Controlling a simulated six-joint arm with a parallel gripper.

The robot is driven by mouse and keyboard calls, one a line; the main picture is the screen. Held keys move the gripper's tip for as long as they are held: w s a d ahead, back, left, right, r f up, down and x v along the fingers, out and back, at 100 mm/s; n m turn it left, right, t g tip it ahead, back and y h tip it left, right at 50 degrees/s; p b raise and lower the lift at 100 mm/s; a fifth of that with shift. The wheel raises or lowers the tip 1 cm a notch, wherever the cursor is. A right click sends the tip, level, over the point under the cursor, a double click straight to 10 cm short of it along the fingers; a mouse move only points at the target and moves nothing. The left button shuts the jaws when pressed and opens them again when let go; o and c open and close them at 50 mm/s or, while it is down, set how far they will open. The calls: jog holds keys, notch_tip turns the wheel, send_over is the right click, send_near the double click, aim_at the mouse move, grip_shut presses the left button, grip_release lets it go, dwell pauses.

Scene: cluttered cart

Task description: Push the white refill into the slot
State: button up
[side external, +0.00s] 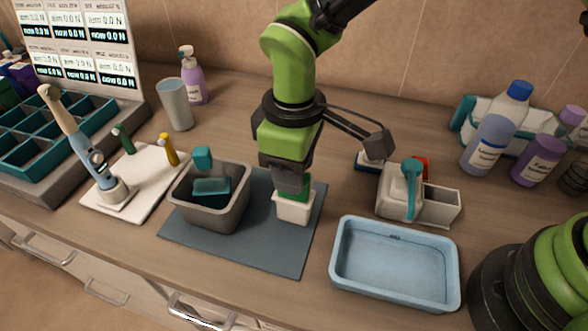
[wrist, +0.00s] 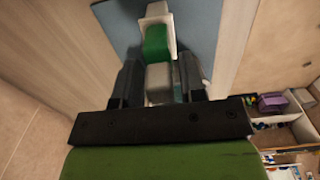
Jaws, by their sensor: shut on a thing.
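My gripper (side external: 292,183) points down at the white block-shaped holder (side external: 294,209) on the dark mat. In the wrist view, its fingers (wrist: 159,82) are shut on a small whitish block (wrist: 160,76), which looks like the white refill. A green piece (wrist: 157,43) lies just beyond this block, against the white holder (wrist: 168,18). The green piece also shows beside the fingertips in the side view (side external: 306,190). The slot is hidden by the gripper and the green piece. I cannot tell whether the refill is inside it.
A grey bin (side external: 238,215) with teal pieces stands close left of the gripper. A blue tray (side external: 345,262) is at front right. A beige device with a teal lever (side external: 411,185) stands behind the tray. The dark mat (side external: 255,248) is clear in front.

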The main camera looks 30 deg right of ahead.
jog(key=shift+r, duration=1.7)
jog(key=shift+o, duration=0.8)
jog(key=shift+c, duration=0.6)
jog(key=shift+r, duration=0.1)
